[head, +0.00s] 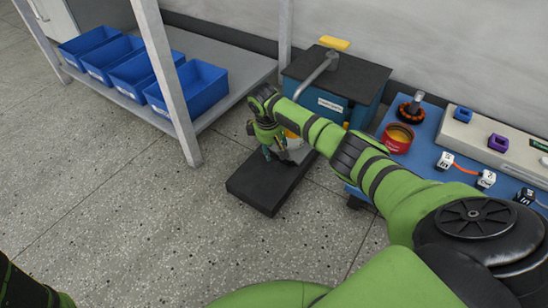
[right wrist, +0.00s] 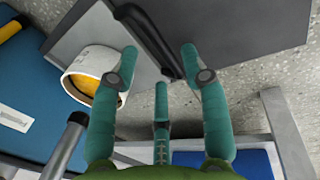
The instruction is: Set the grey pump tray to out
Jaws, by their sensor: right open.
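What may be the grey pump tray is a low dark grey slab (head: 258,190) on the floor in front of a teal box; the right wrist view shows its grey surface (right wrist: 245,28). A black curved handle (right wrist: 146,32) and a white round cup with a yellow inside (right wrist: 92,77) show over it. My right gripper (head: 280,153) points down over the slab's far part. In the right wrist view its open, empty fingers (right wrist: 160,60) lie on either side of the black handle; I cannot tell if they touch it. My left gripper is out of view.
The teal box (head: 326,103) has a dark top and a metal lever with a yellow grip (head: 334,43). A blue bench (head: 424,158) with a red tin (head: 397,138) stands right. A grey shelf (head: 215,105) with blue bins (head: 190,90) stands left. Floor in front is clear.

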